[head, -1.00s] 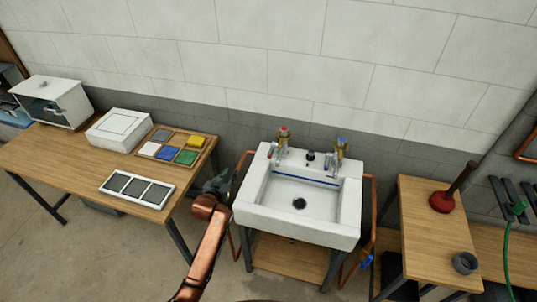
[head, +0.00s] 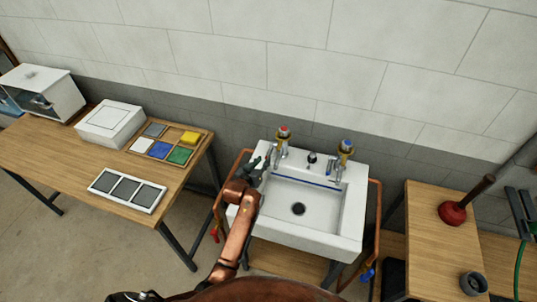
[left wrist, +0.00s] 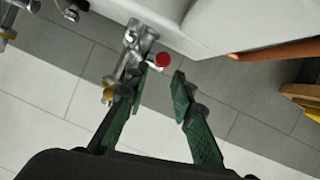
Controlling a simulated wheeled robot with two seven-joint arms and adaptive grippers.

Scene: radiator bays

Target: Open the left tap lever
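The left tap (head: 281,150) has a red-marked top and a metal body. It stands on the back left rim of the white sink (head: 336,240). My left gripper (head: 252,167) is over the sink's left edge, just left of and in front of this tap. In the left wrist view my left gripper (left wrist: 161,80) is open and empty, its green fingers apart. There the left tap (left wrist: 130,58) and a round red cap (left wrist: 162,60) show just beyond the fingertips. Contact cannot be told. My right gripper is not in view.
The blue-marked right tap (head: 343,158) stands at the sink's back right. Copper pipes (head: 377,220) run beside the sink. A workbench (head: 60,160) with a colour tray is at left. A side table (head: 425,235) with a plunger (head: 460,208) is at right.

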